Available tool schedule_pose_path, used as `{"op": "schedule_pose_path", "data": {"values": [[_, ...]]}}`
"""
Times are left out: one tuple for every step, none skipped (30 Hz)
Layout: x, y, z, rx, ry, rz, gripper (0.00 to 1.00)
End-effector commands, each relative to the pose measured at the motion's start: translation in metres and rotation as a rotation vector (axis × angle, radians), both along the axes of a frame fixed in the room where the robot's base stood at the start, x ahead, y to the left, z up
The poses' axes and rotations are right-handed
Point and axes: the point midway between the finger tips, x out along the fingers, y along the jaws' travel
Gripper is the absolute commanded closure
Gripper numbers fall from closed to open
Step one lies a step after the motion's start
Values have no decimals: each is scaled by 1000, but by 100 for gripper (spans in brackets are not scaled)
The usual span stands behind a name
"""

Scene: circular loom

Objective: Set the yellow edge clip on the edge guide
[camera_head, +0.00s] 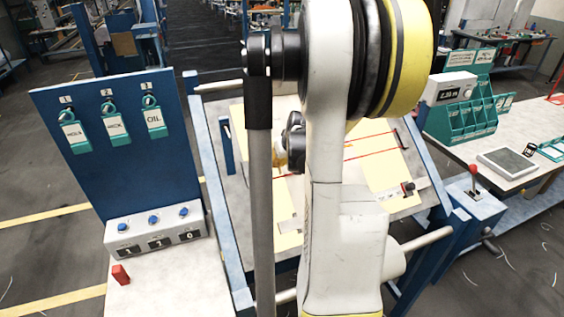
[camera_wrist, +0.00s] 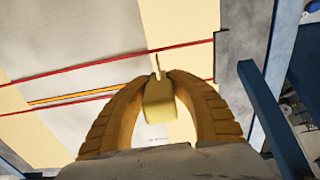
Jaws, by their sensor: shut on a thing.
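My gripper (camera_wrist: 163,78) has its two ribbed, yellow-brown fingers closed around the yellow edge clip (camera_wrist: 160,103) in the wrist view. The clip is a small pale block with a thin upright fin, and it shows between the fingers above the loom surface. I cannot tell whether it touches anything below. In the head view my arm hides most of the gripper and the clip. A blue upright bar (camera_wrist: 268,108) stands right of the fingers in the wrist view, apart from the clip. I cannot tell for certain which part is the edge guide.
The loom bed has a pale cloth band (camera_wrist: 85,40) crossed by red lines and one orange line. A blue panel (camera_head: 115,150) with hanging tags stands left, above a box with blue buttons (camera_head: 153,226). A bench (camera_head: 512,150) with teal bins (camera_head: 465,113) stands right.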

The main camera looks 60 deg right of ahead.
Motion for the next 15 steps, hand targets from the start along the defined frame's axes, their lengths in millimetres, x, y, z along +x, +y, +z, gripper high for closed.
{"op": "schedule_pose_path", "data": {"values": [[1,-1,-2,0,0,0,100],[1,-1,-3,0,0,0,100],[2,-1,-4,0,0,0,100],[2,-2,-5,0,0,0,100],[3,-2,-6,0,0,0,100],[3,-2,-7,0,0,0,100],[4,-3,-7,0,0,0,100],[4,-3,-8,0,0,0,100],[5,-3,-9,0,0,0,100],[5,-4,-10,0,0,0,100],[5,-4,-11,0,0,0,100],[6,-4,-12,0,0,1,100],[6,-5,-12,0,0,1,100],[7,-5,-13,0,0,1,100],[7,-5,-14,0,0,1,100]]}}
